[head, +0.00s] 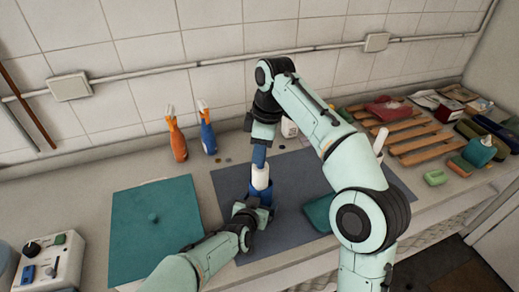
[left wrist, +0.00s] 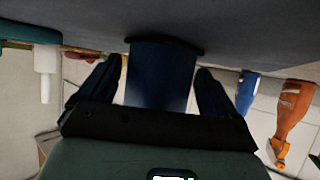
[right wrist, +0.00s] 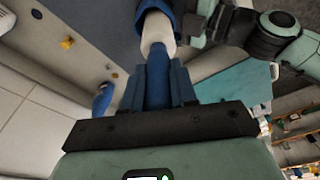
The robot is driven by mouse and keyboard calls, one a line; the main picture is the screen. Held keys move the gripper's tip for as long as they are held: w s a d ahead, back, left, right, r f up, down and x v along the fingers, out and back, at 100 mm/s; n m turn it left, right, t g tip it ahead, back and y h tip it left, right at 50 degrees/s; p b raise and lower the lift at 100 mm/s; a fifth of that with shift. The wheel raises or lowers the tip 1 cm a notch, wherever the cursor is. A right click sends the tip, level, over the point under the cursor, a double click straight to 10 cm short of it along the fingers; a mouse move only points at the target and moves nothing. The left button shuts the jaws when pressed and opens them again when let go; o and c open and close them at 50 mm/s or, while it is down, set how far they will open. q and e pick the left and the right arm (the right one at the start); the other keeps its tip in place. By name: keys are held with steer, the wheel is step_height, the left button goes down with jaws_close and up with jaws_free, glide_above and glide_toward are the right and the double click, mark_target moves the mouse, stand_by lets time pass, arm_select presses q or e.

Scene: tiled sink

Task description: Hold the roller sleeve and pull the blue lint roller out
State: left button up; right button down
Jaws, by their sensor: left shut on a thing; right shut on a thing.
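The blue lint roller (head: 259,156) stands upright over the dark mat, its white roller part (head: 260,177) showing below the blue handle. The blue roller sleeve (head: 262,193) is around the lower part, its base partly hidden by my left gripper. My left gripper (head: 258,204) is shut on the sleeve low down; the sleeve (left wrist: 160,75) fills the gap between its fingers in the left wrist view. My right gripper (head: 261,141) is shut on the handle from above. In the right wrist view the handle (right wrist: 157,78) is between the fingers, with white roller exposed between handle and sleeve (right wrist: 155,7).
A dark mat (head: 290,240) lies under the work. A teal board (head: 150,195) lies left of it. Orange (head: 177,140) and blue (head: 208,138) spray bottles stand behind. A wooden rack (head: 415,142) with several items is at the right. A teal item (head: 318,212) lies near my right arm.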

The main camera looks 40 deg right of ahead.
arm_select(q)
steer(key=o, duration=0.7)
steer(key=shift+o, duration=0.2)
steer(key=v, duration=1.2)
steer(key=shift+d, duration=0.1)
arm_select(e)
steer(key=shift+r+p, duration=1.55)
steer(key=shift+r, duration=0.55)
arm_select(q)
step_height(320, 180, up, 7)
steer(key=w+p, duration=0.1)
steer(key=w, duration=0.1)
steer(key=shift+w+t, duration=0.3)
steer(key=shift+w, duration=0.05)
arm_select(e)
steer(key=shift+r, duration=1.1)
arm_select(q)
steer(key=shift+s, duration=0.15)
arm_select(e)
steer(key=shift+f, duration=0.1)
